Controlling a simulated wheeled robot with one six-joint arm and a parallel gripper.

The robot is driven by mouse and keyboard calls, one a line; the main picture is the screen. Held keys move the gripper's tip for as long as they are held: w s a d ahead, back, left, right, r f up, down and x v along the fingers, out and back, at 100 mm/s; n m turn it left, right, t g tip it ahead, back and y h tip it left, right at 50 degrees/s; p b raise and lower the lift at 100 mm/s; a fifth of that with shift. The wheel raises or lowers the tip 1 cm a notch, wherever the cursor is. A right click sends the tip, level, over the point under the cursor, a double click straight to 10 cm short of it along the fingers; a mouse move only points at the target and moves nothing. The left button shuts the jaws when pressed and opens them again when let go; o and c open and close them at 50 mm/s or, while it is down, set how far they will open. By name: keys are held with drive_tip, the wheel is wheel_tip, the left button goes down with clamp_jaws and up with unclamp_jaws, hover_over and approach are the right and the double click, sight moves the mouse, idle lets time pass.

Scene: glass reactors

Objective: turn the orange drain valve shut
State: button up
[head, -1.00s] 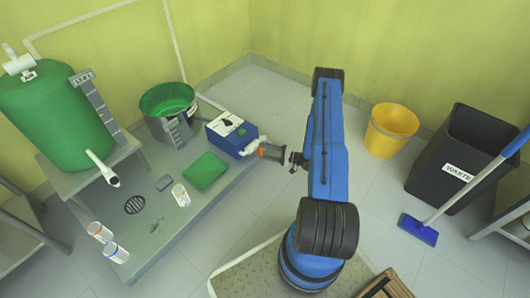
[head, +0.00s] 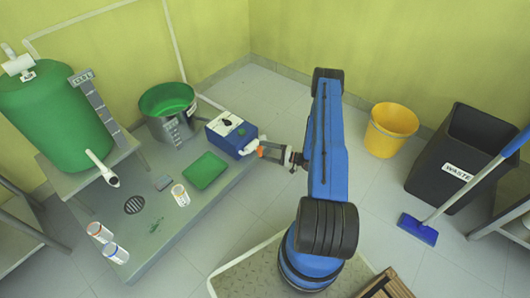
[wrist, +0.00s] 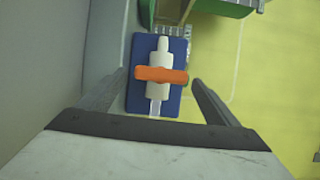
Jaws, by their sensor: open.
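The orange drain valve handle (wrist: 161,75) sits on a white valve body (wrist: 158,92) in the wrist view. The handle lies crosswise to the white pipe. Behind it is a blue box (wrist: 135,97), which also shows in the head view (head: 226,138). My gripper (wrist: 159,77) is open, with one finger beyond each end of the handle. Small gaps show between the fingertips and the handle ends, and nothing is held. In the head view my gripper (head: 271,152) reaches the valve from the right, and only a bit of orange shows there.
A green tray (head: 205,170) lies left of the blue box on the grey platform (head: 150,235). A bucket with green contents (head: 168,101) and a green tank (head: 52,118) stand further left. A yellow bucket (head: 390,130) and a black waste bin (head: 462,150) stand right of my arm.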

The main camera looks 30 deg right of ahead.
drive_tip(key=v, duration=1.7)
drive_tip(key=shift+d, duration=0.2)
